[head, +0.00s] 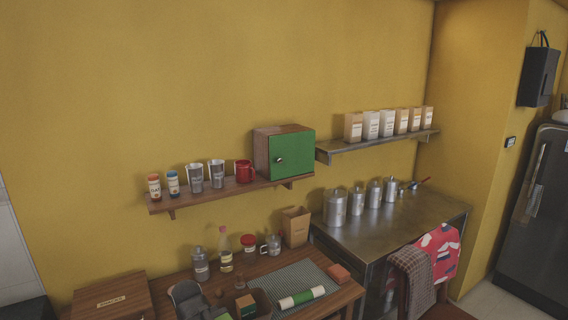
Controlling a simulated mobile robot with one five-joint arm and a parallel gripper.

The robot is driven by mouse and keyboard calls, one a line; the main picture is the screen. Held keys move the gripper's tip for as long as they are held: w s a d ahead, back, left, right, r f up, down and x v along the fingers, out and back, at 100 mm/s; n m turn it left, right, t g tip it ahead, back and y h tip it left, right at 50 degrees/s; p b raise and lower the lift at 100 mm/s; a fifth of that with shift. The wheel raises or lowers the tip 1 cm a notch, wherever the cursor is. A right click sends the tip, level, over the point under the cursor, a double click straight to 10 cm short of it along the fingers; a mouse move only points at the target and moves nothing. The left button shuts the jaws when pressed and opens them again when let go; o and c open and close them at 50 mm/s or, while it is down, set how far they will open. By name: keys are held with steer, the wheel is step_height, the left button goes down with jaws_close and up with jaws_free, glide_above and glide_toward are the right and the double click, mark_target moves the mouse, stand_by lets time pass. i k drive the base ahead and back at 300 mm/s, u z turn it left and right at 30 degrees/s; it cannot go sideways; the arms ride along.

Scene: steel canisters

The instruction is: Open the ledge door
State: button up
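The ledge door is most likely the green door (293,154) on the front of a small wooden cabinet (270,139). The cabinet stands at the right end of a brown wall shelf (225,195). The door looks shut, flush with the cabinet front. A small round metal knob (279,160) sits on its left part. The cabinet's inside is hidden. My gripper cannot be made out in the head view.
A red mug (244,171) stands just left of the cabinet, with metal cups (217,174) and jars further left. A steel shelf (378,144) with paper bags is to the right. Below are a cluttered wooden table (345,292) and a steel counter (418,215) with canisters.

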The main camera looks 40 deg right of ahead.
mark_target(293, 154)
steer(key=z, duration=0.05)
steer(key=i, duration=0.9)
steer(key=u, duration=0.05)
